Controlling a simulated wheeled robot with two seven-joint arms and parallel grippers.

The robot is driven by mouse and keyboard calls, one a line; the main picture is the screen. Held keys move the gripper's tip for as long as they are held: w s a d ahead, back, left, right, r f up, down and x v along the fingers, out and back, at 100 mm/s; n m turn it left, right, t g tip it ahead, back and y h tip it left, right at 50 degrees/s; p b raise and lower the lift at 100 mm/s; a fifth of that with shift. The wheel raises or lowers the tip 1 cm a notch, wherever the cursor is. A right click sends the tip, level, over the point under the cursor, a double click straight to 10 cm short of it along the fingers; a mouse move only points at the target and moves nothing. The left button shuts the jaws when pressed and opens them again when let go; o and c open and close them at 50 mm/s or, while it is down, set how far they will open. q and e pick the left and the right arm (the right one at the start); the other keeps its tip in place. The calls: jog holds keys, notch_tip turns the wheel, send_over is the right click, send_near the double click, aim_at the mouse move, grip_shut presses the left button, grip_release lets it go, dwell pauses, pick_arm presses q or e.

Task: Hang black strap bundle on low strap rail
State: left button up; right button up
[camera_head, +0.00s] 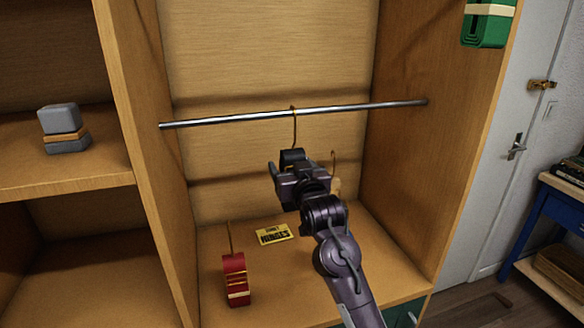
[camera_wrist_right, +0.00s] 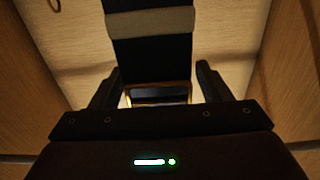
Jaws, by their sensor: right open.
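The low strap rail (camera_head: 250,117) is a metal bar across the open cabinet bay. A thin brass hook (camera_head: 294,125) crosses over the rail, and the black strap bundle (camera_head: 292,155) is below it, mostly hidden by my right gripper (camera_head: 287,172). In the right wrist view, the black bundle (camera_wrist_right: 150,45) with a pale band rises between and beyond the two fingers of the right gripper (camera_wrist_right: 155,82). The fingers are apart, with gaps beside the bundle. My left gripper is in neither view.
A red strap bundle (camera_head: 235,280) with an upright hook stands on the bay floor, beside a yellow label (camera_head: 273,234). A tan item (camera_head: 336,187) is partly hidden behind my right gripper. A grey bundle (camera_head: 62,128) sits on the left shelf. A green bundle (camera_head: 487,25) is at upper right.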

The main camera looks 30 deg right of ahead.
jog(key=shift+s+f, duration=0.1)
jog(key=b+v, duration=0.3)
jog(key=v, duration=0.5)
jog(key=s+a+f+n+g+y, duration=0.1)
jog(key=s+a+f+g+y, duration=0.2)
jog(key=f, duration=0.6)
jog(key=s+a+f+n+g, duration=0.2)
jog(key=s+a+f+g, duration=0.25)
jog(key=f, duration=0.45)
jog(key=s+a+f+n+g+y, duration=0.1)
jog(key=s+a+f+g, duration=0.2)
jog(key=s+f, duration=0.4)
jog(key=s+a+f+n+g, duration=0.1)
jog(key=s+a+f+g, duration=0.3)
jog(key=s, duration=0.5)
notch_tip(320, 180, down, 28)
jog(key=s, duration=0.1)
jog(key=s+d+f+g, duration=0.1)
jog(key=s+d+f, duration=0.1)
jog(key=s+f, duration=0.8)
jog(key=s+d+f+g, duration=0.1)
jog(key=s+d+f, duration=0.1)
jog(key=s+f, duration=0.8)
jog(key=shift+s+d+f, duration=0.35)
jog(key=shift+s+f, duration=0.05)
